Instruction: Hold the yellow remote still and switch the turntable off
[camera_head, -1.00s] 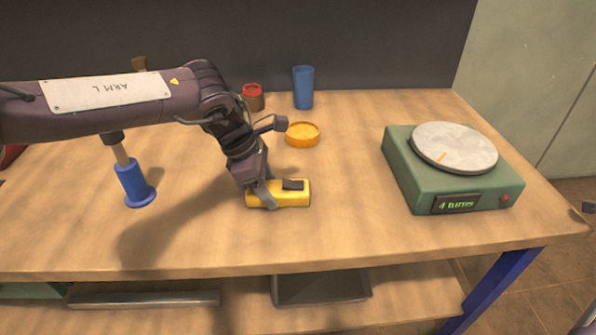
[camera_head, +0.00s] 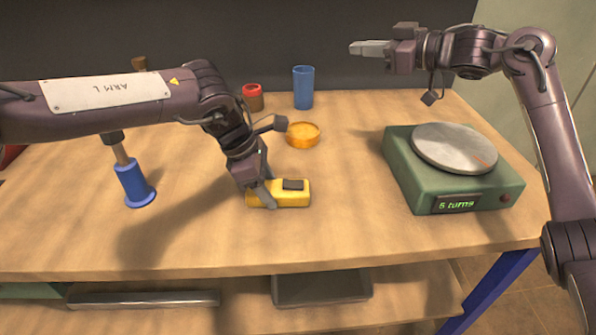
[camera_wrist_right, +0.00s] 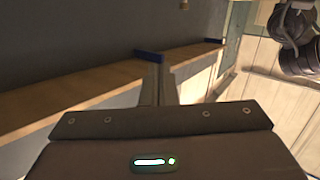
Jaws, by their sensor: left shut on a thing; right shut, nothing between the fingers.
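The yellow remote (camera_head: 297,199) lies on the table with a dark button pad on its top. My left gripper (camera_head: 266,196) is shut on its left end and hides part of it. The turntable is a green box (camera_head: 405,182) at the right with a grey disc (camera_head: 440,148) on top, an orange mark on the disc, a display (camera_head: 457,204) that seems to read "5 turns", and a small red knob (camera_head: 505,198). My right gripper (camera_head: 352,48) is shut and empty, raised above the back of the table, pointing left. Its fingers also show in the right wrist view (camera_wrist_right: 158,82).
A blue cup (camera_head: 303,88), a red-topped jar (camera_head: 252,97) and an orange round dish (camera_head: 302,134) stand towards the back. A blue-based tool (camera_head: 134,184) stands at the left. The table between remote and turntable is clear.

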